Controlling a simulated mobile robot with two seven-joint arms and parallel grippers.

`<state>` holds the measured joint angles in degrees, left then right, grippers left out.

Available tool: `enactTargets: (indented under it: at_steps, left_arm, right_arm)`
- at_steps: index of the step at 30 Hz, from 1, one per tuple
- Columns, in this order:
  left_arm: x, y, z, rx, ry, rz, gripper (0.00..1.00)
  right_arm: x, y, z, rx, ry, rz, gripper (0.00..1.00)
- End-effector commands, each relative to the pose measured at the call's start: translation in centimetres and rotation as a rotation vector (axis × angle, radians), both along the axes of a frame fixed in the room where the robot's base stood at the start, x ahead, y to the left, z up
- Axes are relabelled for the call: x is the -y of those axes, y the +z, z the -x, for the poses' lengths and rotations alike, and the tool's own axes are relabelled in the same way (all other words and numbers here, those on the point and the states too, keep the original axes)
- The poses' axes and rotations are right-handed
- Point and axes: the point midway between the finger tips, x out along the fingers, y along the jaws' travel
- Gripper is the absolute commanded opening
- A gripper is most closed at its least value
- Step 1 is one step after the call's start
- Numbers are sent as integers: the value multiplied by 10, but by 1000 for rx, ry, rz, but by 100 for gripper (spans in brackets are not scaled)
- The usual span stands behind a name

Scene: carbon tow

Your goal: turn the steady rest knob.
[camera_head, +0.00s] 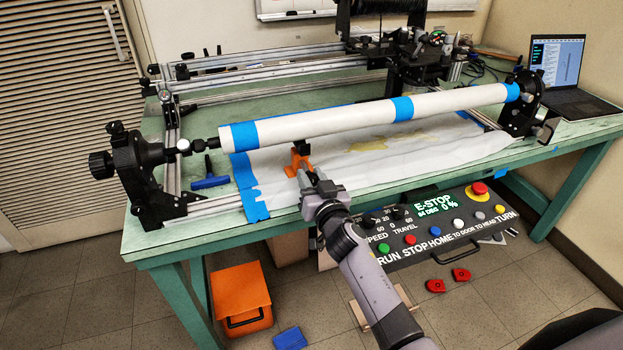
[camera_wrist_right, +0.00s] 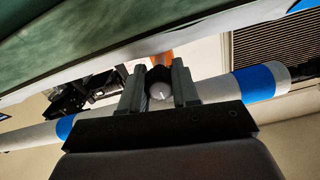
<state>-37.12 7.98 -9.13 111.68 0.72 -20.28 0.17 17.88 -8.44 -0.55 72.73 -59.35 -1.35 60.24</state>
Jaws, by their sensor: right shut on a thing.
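The orange steady rest (camera_head: 298,160) stands under the long white tube (camera_head: 345,116), near the front of the bench. Its dark round knob (camera_wrist_right: 160,88) with a pale face and a white line shows in the right wrist view. My right gripper (camera_head: 308,183) reaches up from the front to the steady rest. In the right wrist view the right gripper (camera_wrist_right: 158,78) has its two fingers on either side of the knob, shut on it. In the head view the gripper hides the knob. My left gripper is not in view.
The tube runs between a black headstock (camera_head: 136,175) and a right end support (camera_head: 522,105). A control panel (camera_head: 440,235) with buttons hangs at the bench front, right of my arm. A blue-handled tool (camera_head: 210,180) lies at left. A laptop (camera_head: 557,72) sits at back right.

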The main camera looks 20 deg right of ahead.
Motion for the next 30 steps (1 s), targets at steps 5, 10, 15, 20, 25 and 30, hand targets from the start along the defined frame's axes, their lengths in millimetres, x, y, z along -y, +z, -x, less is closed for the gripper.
enactTargets:
  at_steps: [5, 10, 15, 20, 25, 30]
  left_arm:
    - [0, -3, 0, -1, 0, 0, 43]
    - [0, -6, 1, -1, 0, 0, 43]
    - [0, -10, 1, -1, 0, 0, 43]
    - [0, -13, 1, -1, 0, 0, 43]
    - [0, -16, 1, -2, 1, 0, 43]
    - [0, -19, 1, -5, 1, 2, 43]
  right_arm:
    - [0, -1, 0, 3, 0, 97, 0]
    - [0, -1, 0, 9, 0, 238, 0]
    - [0, -1, 0, 14, 0, 398, 0]
    - [0, -1, 0, 20, 0, 552, 0]
    - [0, -1, 0, 24, 0, 713, 0]
    - [0, -1, 0, 30, -1, 875, 0]
